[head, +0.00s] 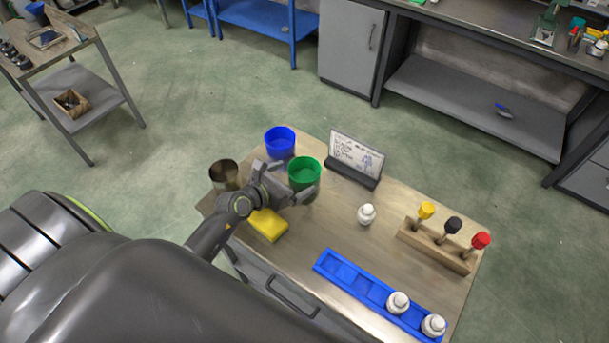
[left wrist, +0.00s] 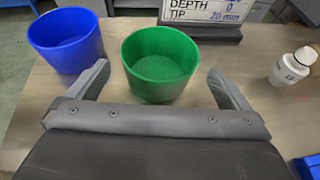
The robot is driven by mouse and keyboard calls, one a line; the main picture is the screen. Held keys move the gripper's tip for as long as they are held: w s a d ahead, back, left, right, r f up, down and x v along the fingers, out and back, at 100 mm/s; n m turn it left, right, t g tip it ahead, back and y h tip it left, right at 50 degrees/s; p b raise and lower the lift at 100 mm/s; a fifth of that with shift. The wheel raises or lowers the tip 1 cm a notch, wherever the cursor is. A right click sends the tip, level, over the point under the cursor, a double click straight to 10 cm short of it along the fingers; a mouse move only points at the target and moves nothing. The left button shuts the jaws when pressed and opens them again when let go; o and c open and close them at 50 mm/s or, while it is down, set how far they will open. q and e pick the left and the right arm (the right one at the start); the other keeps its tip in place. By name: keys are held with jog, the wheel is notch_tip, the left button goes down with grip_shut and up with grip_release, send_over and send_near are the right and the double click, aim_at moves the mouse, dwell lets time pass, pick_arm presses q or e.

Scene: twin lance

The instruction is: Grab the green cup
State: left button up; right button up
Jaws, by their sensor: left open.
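The green cup (head: 305,173) stands upright on the small table, in front of the sign. In the left wrist view the green cup (left wrist: 160,65) sits between and just beyond my two finger tips. My left gripper (head: 295,178) is open, with its fingers spread toward the cup; in the left wrist view the gripper (left wrist: 158,80) holds nothing. Whether a finger touches the cup I cannot tell. My right gripper is not in view.
A blue cup (head: 280,141) stands close behind the green cup, near my left finger. A metal can (head: 224,174), a yellow sponge (head: 267,225), a sign (head: 355,160) and a white bottle (head: 366,214) are nearby. A blue tray (head: 345,272) and a wooden rack (head: 435,246) lie to the right.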

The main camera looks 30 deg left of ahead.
aim_at(314, 167)
pick_arm(q)
jog(key=shift+x, duration=2.95)
jog(key=shift+c, duration=0.3)
jog(key=shift+r, duration=0.1)
jog(key=c, duration=0.9)
